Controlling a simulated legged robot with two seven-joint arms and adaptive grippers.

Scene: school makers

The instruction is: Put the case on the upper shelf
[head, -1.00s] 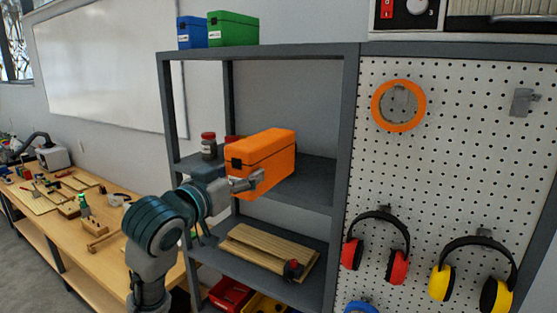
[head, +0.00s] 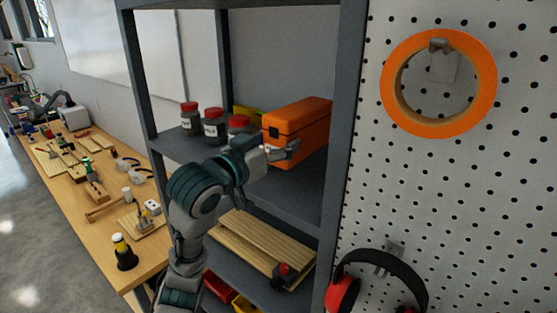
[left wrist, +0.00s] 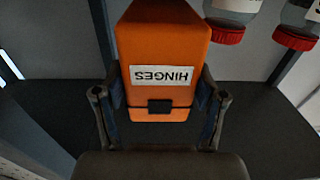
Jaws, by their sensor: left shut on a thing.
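The orange case (head: 301,130) is inside the grey shelf unit, at the level of the upper shelf (head: 290,192) with the jars. I cannot tell whether its base touches the shelf board. My left gripper (head: 282,151) is shut on the near end of the case. In the left wrist view the case (left wrist: 165,40) appears upside down, with a white HINGES label and a dark latch. The left gripper's fingers (left wrist: 160,92) press on both its sides. My right gripper is not in view.
Red-lidded jars (head: 212,127) stand left of the case, with a yellow thing (head: 248,112) behind. Wooden boards (head: 255,243) lie on the shelf below. A shelf post (head: 343,140) and pegboard with an orange ring (head: 480,80) are at right. A workbench (head: 100,235) stands at left.

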